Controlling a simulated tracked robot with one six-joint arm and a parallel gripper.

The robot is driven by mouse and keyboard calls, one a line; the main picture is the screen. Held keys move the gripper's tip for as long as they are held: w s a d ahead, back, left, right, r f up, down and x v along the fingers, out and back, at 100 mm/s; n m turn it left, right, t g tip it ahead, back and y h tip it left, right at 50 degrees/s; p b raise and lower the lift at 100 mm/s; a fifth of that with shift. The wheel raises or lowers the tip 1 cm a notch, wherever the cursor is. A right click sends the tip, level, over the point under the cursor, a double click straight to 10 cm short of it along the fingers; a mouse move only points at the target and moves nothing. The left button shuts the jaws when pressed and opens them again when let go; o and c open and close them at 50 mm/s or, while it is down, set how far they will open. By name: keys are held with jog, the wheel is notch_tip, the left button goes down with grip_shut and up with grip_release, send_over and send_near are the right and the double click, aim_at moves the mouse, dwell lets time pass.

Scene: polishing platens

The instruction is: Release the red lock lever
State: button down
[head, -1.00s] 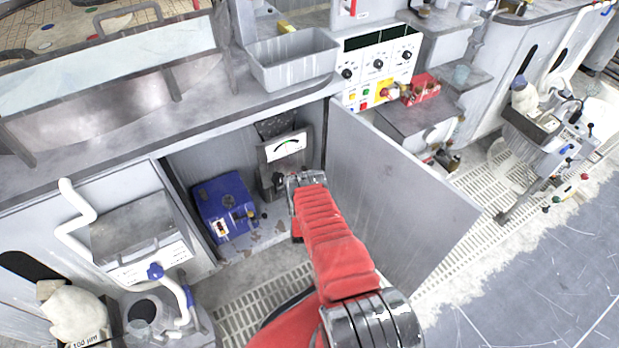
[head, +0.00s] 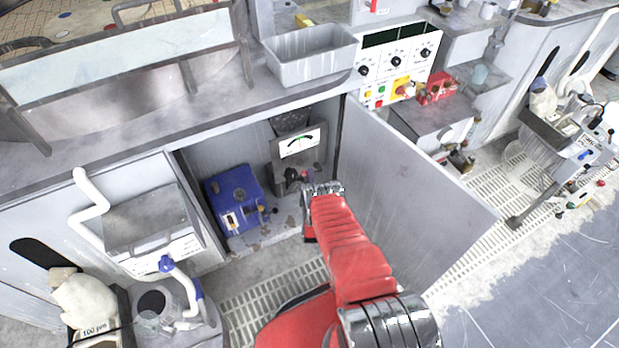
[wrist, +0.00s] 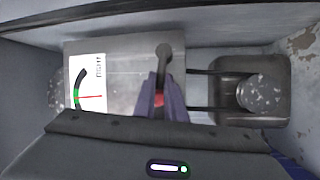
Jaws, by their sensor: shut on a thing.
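In the wrist view the fingers of my gripper (wrist: 160,100) are shut on a small red part, the red lock lever (wrist: 158,98), just in front of a grey gauge box. Only a little red shows between the fingers. The gauge box (wrist: 125,50) has a white dial with a green and black arc, and a dark rounded knob (wrist: 165,52) sits beyond the fingertips. In the head view the gauge box (head: 280,160) stands inside the open cabinet, with my gripper (head: 322,190) in front of it, low and to the right. My wrist hides the lever there.
The open cabinet door (head: 410,175) stands right of my arm. A blue box (head: 236,195) sits left of the gauge box. A grey basin (head: 310,62) is on the counter above. A slotted floor grating (head: 260,300) lies below.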

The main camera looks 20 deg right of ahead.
jog(key=shift+w+a+r, duration=0.3)
jog(key=shift+w+a, duration=0.15)
jog(key=shift+a, duration=0.05)
jog(key=c, duration=1.8)
grip_release()
jog(key=shift+s+f, duration=0.1)
jog(key=shift+s+d+f, duration=0.1)
jog(key=shift+s+f, duration=0.05)
jog(key=shift+s, duration=0.1)
jog(key=v, duration=1.3)
jog(key=shift+s, duration=0.25)
jog(key=shift+f, duration=0.15)
